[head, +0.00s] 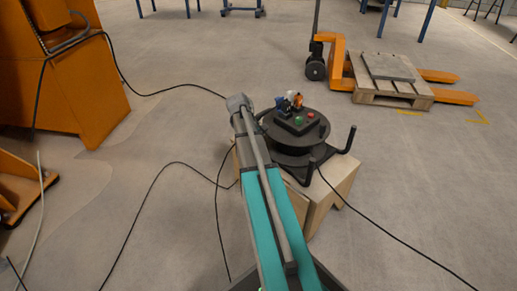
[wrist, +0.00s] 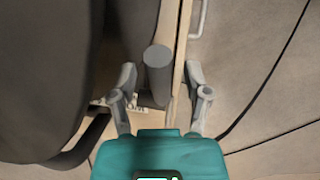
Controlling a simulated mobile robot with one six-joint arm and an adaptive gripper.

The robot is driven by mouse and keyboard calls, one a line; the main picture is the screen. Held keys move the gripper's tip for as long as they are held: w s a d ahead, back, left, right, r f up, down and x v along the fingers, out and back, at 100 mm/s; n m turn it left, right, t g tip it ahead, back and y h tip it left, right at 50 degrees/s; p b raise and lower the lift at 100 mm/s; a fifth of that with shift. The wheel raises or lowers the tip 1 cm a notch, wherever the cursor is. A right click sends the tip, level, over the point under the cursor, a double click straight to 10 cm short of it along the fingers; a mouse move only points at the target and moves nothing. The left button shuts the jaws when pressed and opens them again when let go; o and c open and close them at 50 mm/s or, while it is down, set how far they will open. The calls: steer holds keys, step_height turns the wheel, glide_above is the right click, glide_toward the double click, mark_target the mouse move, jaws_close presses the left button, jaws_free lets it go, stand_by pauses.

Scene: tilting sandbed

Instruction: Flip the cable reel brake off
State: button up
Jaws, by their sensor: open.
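The black cable reel (head: 283,147) lies flat in a dark frame on a wooden box. A small panel (head: 297,122) with a green and a red button and colored connectors sits on top. In the wrist view the dark reel (wrist: 45,70) fills the left side. My gripper (wrist: 161,72) is open there, with a grey round-ended post (wrist: 158,62) between its two fingers, apparently not gripped. I cannot tell whether this post is the brake lever or part of the frame. In the head view my gripper is hidden behind my teal arm.
Black cables (head: 400,238) run across the floor on both sides. An orange machine (head: 80,80) stands at the left. An orange pallet truck (head: 340,65) with a wooden pallet stands at the back right.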

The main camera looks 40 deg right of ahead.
steer(key=shift+f, duration=0.15)
jaws_close()
stand_by(0.4)
